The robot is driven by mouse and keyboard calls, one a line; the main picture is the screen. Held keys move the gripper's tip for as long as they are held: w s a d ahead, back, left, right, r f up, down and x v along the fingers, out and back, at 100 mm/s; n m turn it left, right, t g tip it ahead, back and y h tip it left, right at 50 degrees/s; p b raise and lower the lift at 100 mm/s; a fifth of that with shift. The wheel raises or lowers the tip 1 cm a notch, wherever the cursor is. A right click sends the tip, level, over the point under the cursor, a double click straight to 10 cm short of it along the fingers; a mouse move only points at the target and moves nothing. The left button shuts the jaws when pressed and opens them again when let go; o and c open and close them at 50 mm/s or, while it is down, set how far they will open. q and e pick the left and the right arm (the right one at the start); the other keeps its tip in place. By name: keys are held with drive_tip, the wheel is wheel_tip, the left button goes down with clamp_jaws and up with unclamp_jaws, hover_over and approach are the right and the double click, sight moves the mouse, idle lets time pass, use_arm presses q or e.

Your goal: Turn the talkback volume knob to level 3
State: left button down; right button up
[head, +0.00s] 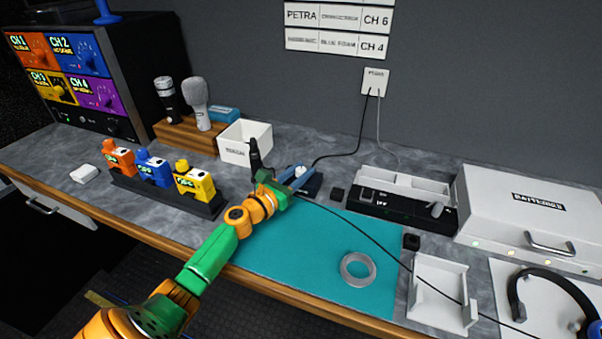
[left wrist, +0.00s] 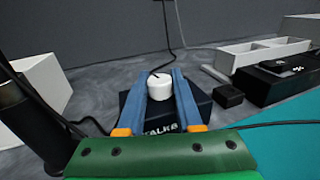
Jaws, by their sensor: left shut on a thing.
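The talkback volume knob is a white round knob (left wrist: 159,88) on top of a small dark box (left wrist: 199,103) with partly hidden white lettering on its front. In the head view, the box (head: 314,187) stands at the back edge of the teal mat, and the knob is small there. My left gripper (head: 298,177) reaches over the box, and its blue fingers (left wrist: 161,82) are shut on the knob, one on each side. A dark mark shows on the knob's top, but I cannot read its level. My right gripper is not in view.
A black cable (head: 372,240) crosses the teal mat (head: 290,250), where a tape roll (head: 357,269) lies. A small black block (head: 337,194) sits right of the box.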

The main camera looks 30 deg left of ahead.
sight(297, 174)
use_arm(q)
drive_tip(key=h+b, duration=0.1)
drive_tip(key=m+h+b, duration=0.2)
drive_tip(key=shift+f+g, duration=0.25)
drive_tip(key=shift+g, duration=0.05)
drive_tip(key=shift+r+m+h+b, duration=0.2)
drive_tip(key=shift+m+h+b, duration=0.35)
drive_tip(key=shift+h, duration=0.45)
drive_tip(key=c, duration=0.6)
unclamp_jaws()
drive_tip(key=shift+v, duration=3.55)
drive_tip(key=shift+r, duration=0.15)
